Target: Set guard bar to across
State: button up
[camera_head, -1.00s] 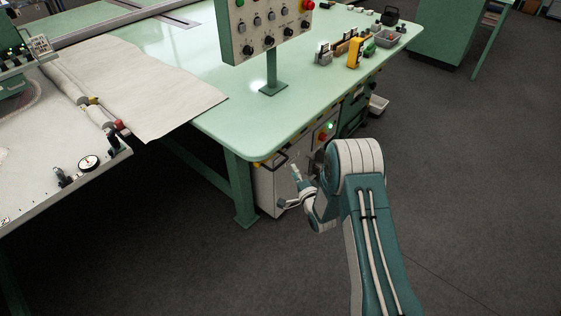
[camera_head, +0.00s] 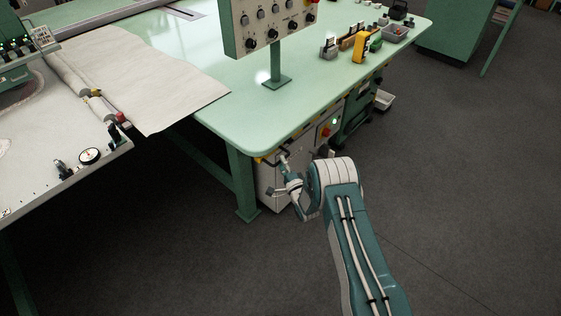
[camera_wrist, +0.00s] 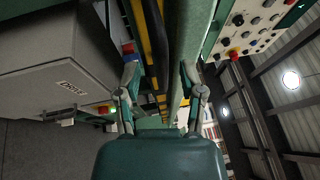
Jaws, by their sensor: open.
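The guard bar seems to be the dark bar (camera_head: 272,159) with a yellow end, low along the green table's front edge in the head view. In the wrist view, yellow and black striped lengths (camera_wrist: 158,35) run away from me along the table edge; which one is the bar itself I cannot tell for sure. My gripper (camera_head: 278,173) is beside the table's near corner, below the top. It also shows in the wrist view (camera_wrist: 159,72), open, fingers spread, nothing held. The striped lengths appear between or beyond the fingertips; contact is not clear.
A white cabinet (camera_head: 271,187) stands under the table, also large at left in the wrist view (camera_wrist: 48,65). A control panel (camera_head: 268,22) stands on the green tabletop (camera_head: 200,55). A machine bed (camera_head: 55,190) with cloth is at left. The floor at right is clear.

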jog(key=shift+w+a+r, duration=0.1)
jog(key=shift+w+a, duration=0.3)
jog(key=shift+w, duration=0.15)
grip_shut()
